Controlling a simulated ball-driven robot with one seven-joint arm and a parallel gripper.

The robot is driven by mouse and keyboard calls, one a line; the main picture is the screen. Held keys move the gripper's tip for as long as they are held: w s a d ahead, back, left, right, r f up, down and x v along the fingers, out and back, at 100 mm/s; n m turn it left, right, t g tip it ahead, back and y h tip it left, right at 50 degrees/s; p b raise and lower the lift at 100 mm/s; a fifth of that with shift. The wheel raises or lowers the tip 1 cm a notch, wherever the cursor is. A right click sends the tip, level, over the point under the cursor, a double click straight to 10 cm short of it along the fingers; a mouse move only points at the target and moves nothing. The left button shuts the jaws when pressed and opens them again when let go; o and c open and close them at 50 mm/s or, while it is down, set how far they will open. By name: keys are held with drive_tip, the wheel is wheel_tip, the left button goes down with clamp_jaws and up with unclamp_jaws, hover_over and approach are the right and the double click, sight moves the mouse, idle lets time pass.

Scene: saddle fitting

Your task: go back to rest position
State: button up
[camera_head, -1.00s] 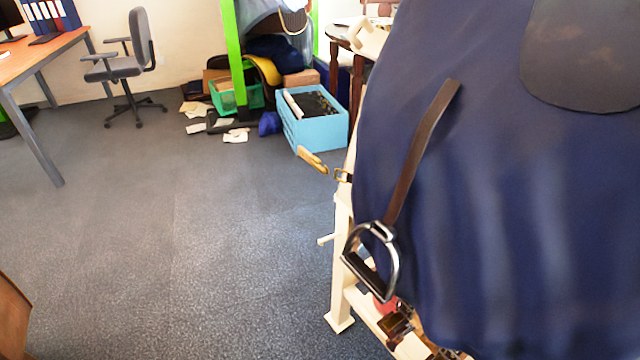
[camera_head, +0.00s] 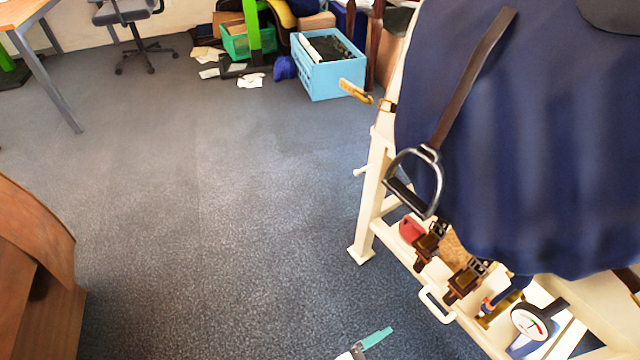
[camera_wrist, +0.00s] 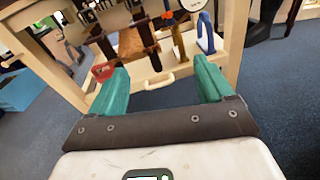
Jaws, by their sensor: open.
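My gripper (camera_wrist: 160,88) shows in the wrist view with its two green fingers wide apart and nothing between them. In the head view only a green fingertip (camera_head: 376,338) shows at the bottom edge, over the floor and left of the stand. The cream wooden saddle stand (camera_head: 366,225) is at the right, with a dark blue cloth (camera_head: 540,150) draped over it. A metal stirrup (camera_head: 414,182) hangs from a brown strap (camera_head: 472,75) against the cloth. In the wrist view the stand's lower tray (camera_wrist: 185,75) lies beyond the fingers.
The tray holds brown straps with buckles (camera_head: 465,280), a red item (camera_head: 411,229) and a round dial gauge (camera_head: 530,322). A brown wooden piece (camera_head: 35,240) stands at the left. A blue crate (camera_head: 330,75) sits at the back. The grey floor between is clear.

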drive_tip(key=s+d+f+m+g+y, duration=0.1)
drive_tip(key=s+d+m+g+y, duration=0.35)
drive_tip(key=d+m, duration=0.3)
drive_tip(key=s+d+f+m+g+y, duration=0.2)
drive_tip(key=s+d+m+g+y, duration=0.3)
drive_tip(key=m, duration=0.4)
wheel_tip(320, 180, up, 24)
drive_tip(key=s+m+t+y+p, duration=0.1)
drive_tip(key=m+y+p, duration=0.4)
drive_tip(key=p, duration=1.3)
drive_tip(key=shift+d+m+t+p, duration=0.35)
drive_tip(key=shift+d+m+t, duration=0.1)
drive_tip(key=shift+m+t, duration=0.35)
